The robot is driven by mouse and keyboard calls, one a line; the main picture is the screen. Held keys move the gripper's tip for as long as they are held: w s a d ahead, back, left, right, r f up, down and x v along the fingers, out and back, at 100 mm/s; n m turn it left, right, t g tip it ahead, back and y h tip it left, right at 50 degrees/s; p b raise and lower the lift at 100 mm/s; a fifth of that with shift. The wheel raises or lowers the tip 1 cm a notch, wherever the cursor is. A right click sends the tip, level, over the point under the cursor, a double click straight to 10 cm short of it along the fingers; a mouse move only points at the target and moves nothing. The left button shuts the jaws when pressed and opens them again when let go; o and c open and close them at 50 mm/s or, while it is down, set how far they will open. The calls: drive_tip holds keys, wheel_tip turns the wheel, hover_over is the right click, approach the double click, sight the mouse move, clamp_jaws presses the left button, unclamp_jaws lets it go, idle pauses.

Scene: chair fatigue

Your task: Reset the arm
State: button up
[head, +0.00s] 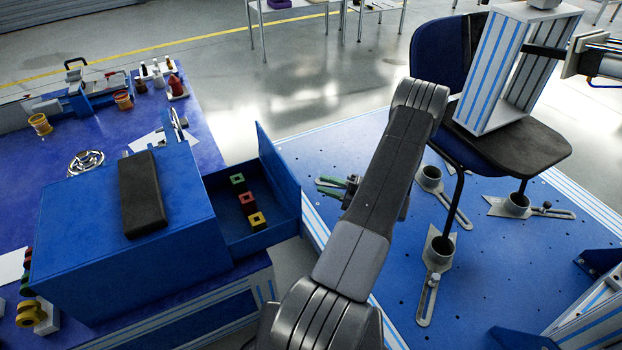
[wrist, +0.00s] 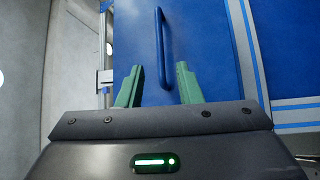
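My gripper (wrist: 158,86) has two green fingers, spread apart with nothing between them in the wrist view. A blue drawer handle (wrist: 161,48) on a blue front shows beyond the fingertips, apart from them as far as I can tell. In the head view my arm reaches forward from the bottom centre, and the green fingers (head: 330,187) show to the left of its wrist, partly hidden by the arm. They are to the right of an open blue drawer (head: 280,240).
The drawer holds green (head: 237,179), red (head: 248,203) and yellow (head: 257,221) blocks. A black pad (head: 142,193) lies on the blue cabinet (head: 75,225). A chair (head: 510,150) stands on the blue platform (head: 480,270) to the right, under a striped block. Open floor lies behind.

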drive_tip(key=shift+v, duration=0.85)
drive_tip(key=shift+a, duration=0.1)
drive_tip(key=b+x, duration=0.1)
drive_tip(key=x, duration=1.3)
drive_tip(key=shift+s, duration=0.1)
